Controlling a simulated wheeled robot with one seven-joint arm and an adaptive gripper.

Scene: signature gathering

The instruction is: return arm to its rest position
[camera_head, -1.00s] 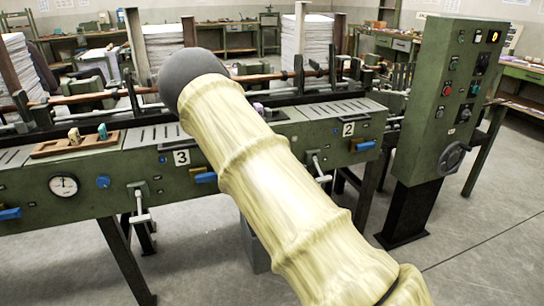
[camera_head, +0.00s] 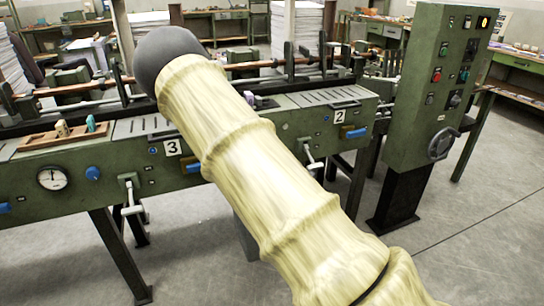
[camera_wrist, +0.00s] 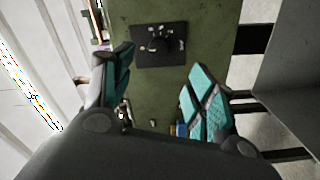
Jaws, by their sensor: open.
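My arm, in a cream ribbed sleeve with a dark round end, reaches from the lower right toward the upper left in the head view, in front of the green machine (camera_head: 105,165). The gripper itself is not visible in that view. In the wrist view my gripper (camera_wrist: 160,95) shows two teal-padded fingers spread wide apart, with nothing between them. Beyond the fingers is a green surface with a black plate (camera_wrist: 160,45) on it. The arm hides part of the machine between the number plates 3 and 2.
A green control cabinet (camera_head: 440,80) with buttons and a handwheel stands at the right. A wooden tray (camera_head: 55,138) with small blocks rests on the machine at left. Paper stacks (camera_head: 300,38) stand behind. Bare floor (camera_head: 480,240) is open at the lower right.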

